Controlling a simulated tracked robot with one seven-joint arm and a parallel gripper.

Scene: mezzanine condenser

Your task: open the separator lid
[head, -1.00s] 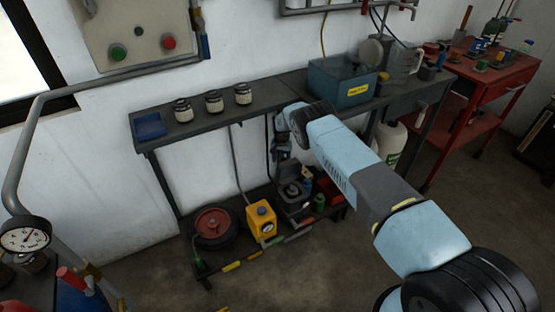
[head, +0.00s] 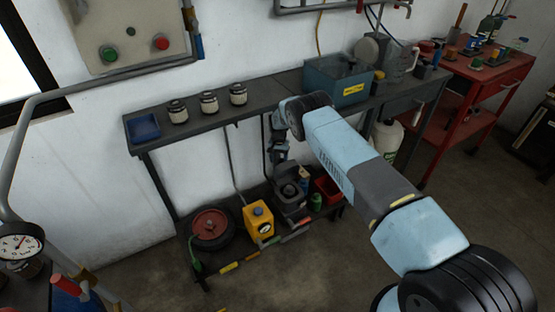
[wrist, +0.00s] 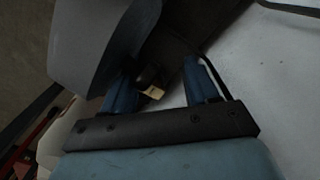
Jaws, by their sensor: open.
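My gripper (head: 278,172) hangs at the bench's front edge, above a small dark machine (head: 288,194) on the lower shelf. In the wrist view my gripper (wrist: 163,85) is open, its two blue fingers apart. A small dark part with a cream tag (wrist: 154,92) shows between them, not gripped. A large rounded grey body (wrist: 100,40) is close beside the left finger; I cannot tell what it is.
Several things crowd the lower shelf: a red-hubbed wheel (head: 211,226), a yellow box (head: 258,222) and a red bin (head: 329,187). Jars (head: 209,103) and a blue tray (head: 143,127) stand on the bench. A red cart (head: 490,80) is at right. The floor in front is clear.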

